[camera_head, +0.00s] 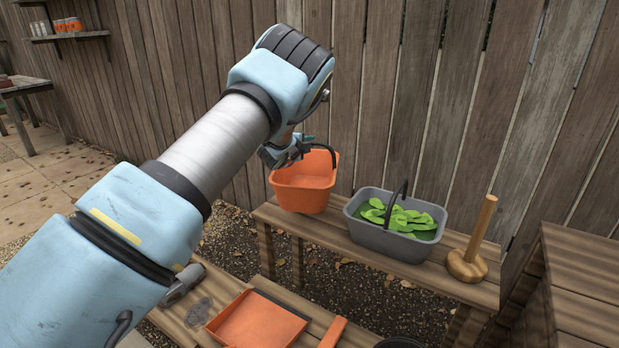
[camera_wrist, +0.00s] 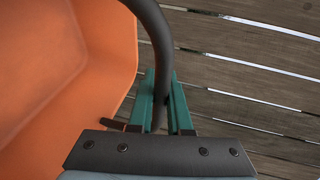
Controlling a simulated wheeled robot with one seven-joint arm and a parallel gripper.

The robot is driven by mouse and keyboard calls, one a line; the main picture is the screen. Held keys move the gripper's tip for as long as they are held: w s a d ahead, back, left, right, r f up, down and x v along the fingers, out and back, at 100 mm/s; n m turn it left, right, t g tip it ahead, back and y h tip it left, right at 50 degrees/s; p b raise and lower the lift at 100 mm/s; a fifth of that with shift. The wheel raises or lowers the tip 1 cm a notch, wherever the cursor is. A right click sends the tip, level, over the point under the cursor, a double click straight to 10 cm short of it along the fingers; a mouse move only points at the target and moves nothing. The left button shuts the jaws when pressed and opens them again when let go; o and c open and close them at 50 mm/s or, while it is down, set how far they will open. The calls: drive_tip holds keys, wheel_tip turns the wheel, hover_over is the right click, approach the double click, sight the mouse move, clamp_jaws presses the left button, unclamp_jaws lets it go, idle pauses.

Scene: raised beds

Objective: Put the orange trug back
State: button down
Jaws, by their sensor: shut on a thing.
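The orange trug (camera_head: 304,186) is at the left end of the wooden bench in the head view, upright and looking empty. I cannot tell whether its base touches the bench top. My gripper (camera_head: 292,150) is at the trug's upper edge, partly hidden by my arm. In the wrist view, the green fingers of my gripper (camera_wrist: 163,103) are shut around the dark handle (camera_wrist: 158,45) of the trug. The trug's orange wall (camera_wrist: 60,70) fills the left of that view.
A grey trug (camera_head: 372,236) with green leaves stands right of the orange one on the bench (camera_head: 328,229). A wooden post on a round base (camera_head: 467,264) stands at the bench's right end. An orange dustpan (camera_head: 258,322) lies on a lower surface. A plank fence (camera_head: 400,90) rises close behind.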

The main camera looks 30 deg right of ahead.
wheel_tip(320, 180, down, 6)
drive_tip(key=shift+f+p, duration=0.2)
drive_tip(key=shift+p, duration=0.25)
drive_tip(key=shift+f, duration=0.1)
drive_tip(key=shift+f, duration=0.15)
drive_tip(key=c, duration=0.8)
unclamp_jaws()
drive_tip(key=shift+c, duration=0.2)
drive_tip(key=b+v, duration=0.1)
drive_tip(key=v, duration=1.1)
drive_tip(key=shift+b, duration=0.4)
